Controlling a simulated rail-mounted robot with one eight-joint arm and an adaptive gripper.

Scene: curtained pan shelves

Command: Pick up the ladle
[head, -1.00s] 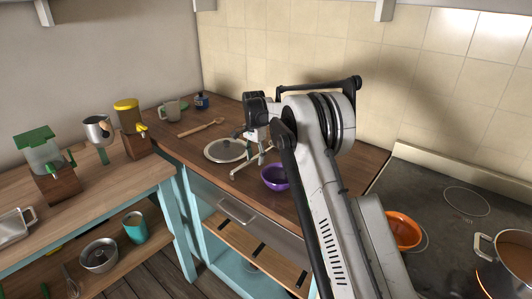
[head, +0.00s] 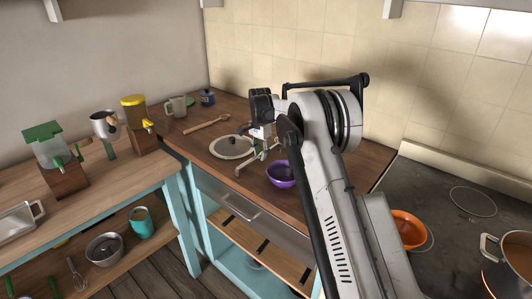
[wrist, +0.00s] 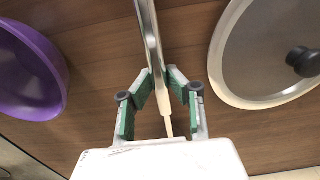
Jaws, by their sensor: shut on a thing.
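My gripper (wrist: 162,86) is shut on the ladle (wrist: 152,38), a slim grey metal handle that passes between the green-padded fingers. The handle runs up out of the top of the wrist view, so the ladle's bowl is not visible there. In the head view my gripper (head: 258,150) hangs over the wooden counter, between the pan lid and the purple bowl.
A glass lid (head: 232,147) with a dark knob lies left of my gripper, and a purple bowl (head: 281,175) stands right of it. An orange bowl (head: 407,229) and a pot (head: 508,258) are on the stove side.

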